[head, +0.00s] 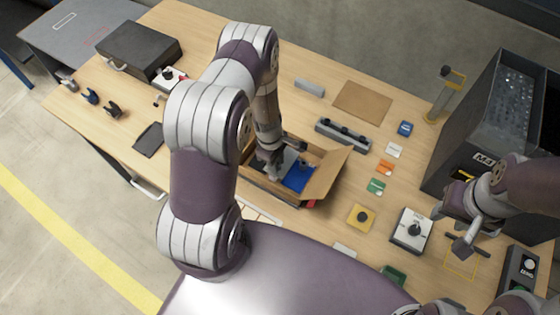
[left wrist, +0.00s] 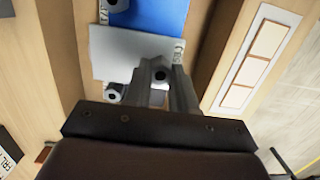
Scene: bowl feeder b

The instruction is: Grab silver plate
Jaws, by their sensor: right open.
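The silver plate (head: 288,162) is a flat grey-white piece in the open cardboard box (head: 322,182), beside a blue plate (head: 300,177). In the left wrist view the silver plate (left wrist: 125,52) partly overlaps the blue plate (left wrist: 158,14). My left gripper (head: 268,164) points down into the box at the silver plate. In the left wrist view its fingers (left wrist: 162,75) reach the plate's near right part; whether they grip it or only lie over it is unclear. My right gripper (head: 466,240) is open and empty at the right, away from the box.
A grey rail with black knobs (head: 343,134) lies behind the box. A yellow block with a black knob (head: 361,218) and a white switch box (head: 411,231) stand to its right. A tall dark machine (head: 485,125) stands at the far right. A black case (head: 140,50) is at the back left.

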